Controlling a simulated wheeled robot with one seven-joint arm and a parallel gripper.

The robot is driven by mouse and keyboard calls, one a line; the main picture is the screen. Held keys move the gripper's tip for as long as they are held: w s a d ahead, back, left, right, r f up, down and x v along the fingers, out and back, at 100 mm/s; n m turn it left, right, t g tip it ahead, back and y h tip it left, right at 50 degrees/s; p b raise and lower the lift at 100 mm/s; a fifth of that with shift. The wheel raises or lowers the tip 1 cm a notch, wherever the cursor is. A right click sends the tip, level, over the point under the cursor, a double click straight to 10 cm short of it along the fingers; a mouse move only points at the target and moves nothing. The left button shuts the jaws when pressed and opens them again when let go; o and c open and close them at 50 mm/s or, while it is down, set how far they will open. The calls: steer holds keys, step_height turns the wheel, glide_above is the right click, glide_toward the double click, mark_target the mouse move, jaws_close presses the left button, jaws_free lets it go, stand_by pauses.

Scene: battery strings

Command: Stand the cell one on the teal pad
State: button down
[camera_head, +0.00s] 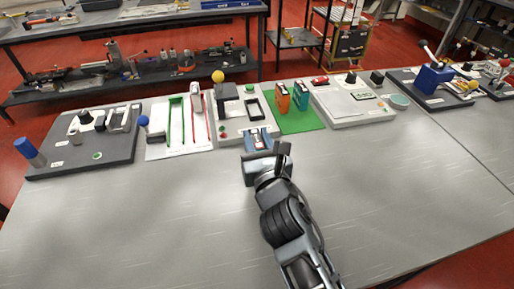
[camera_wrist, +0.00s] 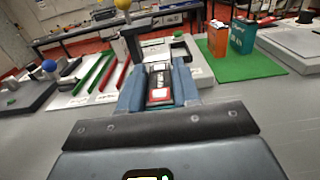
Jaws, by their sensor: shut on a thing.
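My gripper (camera_wrist: 160,87) points away over the near edge of the middle station, its two blue fingers around a dark block (camera_wrist: 160,80) with white and red marks. It also shows in the head view (camera_head: 258,140), where the held block is mostly hidden. I cannot read a label that tells whether this block is cell one. A round teal pad (camera_head: 399,102) lies on the right of the light grey station, well to the right of my gripper. An orange block (camera_head: 282,97) and a teal block (camera_head: 300,95) stand upright on a green mat (camera_head: 301,123).
A light grey station (camera_head: 345,112) lies between the green mat and the teal pad. A yellow-knobbed lever (camera_head: 218,77) rises behind my gripper's fingers. Left are a white board (camera_head: 180,149) with green and red strips and a dark board (camera_head: 80,158). The table's front is clear.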

steer(key=shift+f, duration=0.7)
steer(key=shift+f, duration=0.15)
steer(key=c, duration=0.8)
jaws_free()
